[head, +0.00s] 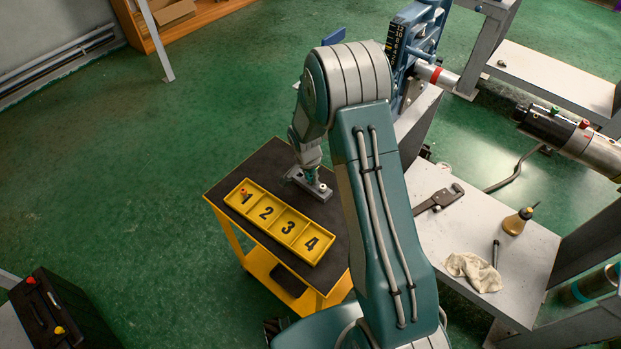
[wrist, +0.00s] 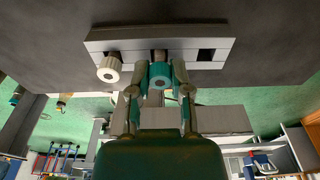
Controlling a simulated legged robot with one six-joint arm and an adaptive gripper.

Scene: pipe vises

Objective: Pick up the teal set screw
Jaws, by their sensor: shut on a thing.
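The teal set screw (wrist: 160,75) shows in the wrist view between the two fingers of my gripper (wrist: 159,84), which is shut on it. It is in front of the middle hole of a grey holder block (wrist: 122,45); whether it is clear of the hole I cannot tell. A white set screw (wrist: 109,69) sits at the block's left hole, and the right hole is empty. In the head view my gripper (head: 311,177) is over the block (head: 297,178) on the dark tabletop, and the white screw (head: 323,187) shows beside it. The teal screw is hard to make out there.
A yellow tray (head: 262,234) with compartments numbered 1 to 4 lies next to the block, with a red piece (head: 244,192) in compartment 1. At right, a grey bench (head: 447,228) holds a wrench (head: 440,198), a rag (head: 474,271) and an oil can (head: 516,222).

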